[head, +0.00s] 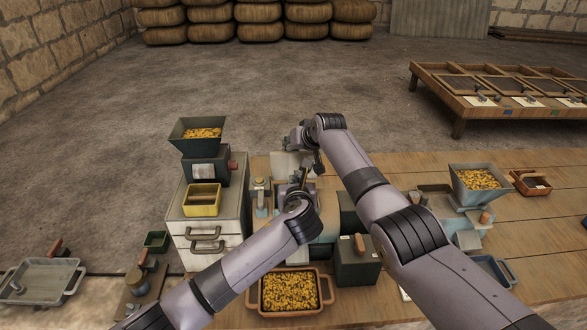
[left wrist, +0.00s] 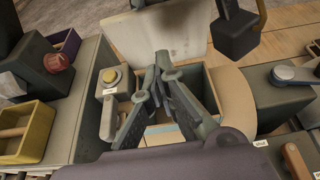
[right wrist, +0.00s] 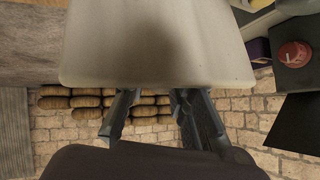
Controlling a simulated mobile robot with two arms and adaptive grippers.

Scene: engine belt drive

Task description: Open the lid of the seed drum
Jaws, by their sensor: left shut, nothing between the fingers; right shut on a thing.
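The seed drum (head: 322,229) is a grey-green body at the middle of the bench, partly hidden by my arms. In the left wrist view its box-like opening (left wrist: 197,78) shows. Its pale lid (left wrist: 155,35) stands raised behind the opening; it also shows in the head view (head: 284,163). My left gripper (left wrist: 165,65) is shut and empty, with its fingertips over the opening near the lid. My right gripper (right wrist: 155,105) is at the far side of the lid (right wrist: 155,45), shut on it. The exact contact is hidden behind the lid in the right wrist view.
A white cabinet with a yellow bin (head: 202,199) and a seed hopper (head: 198,133) stands left of the drum. A tray of seeds (head: 290,292) lies in front. A second hopper (head: 478,180) stands right. A yellow-topped button post (left wrist: 110,77) is close beside the opening.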

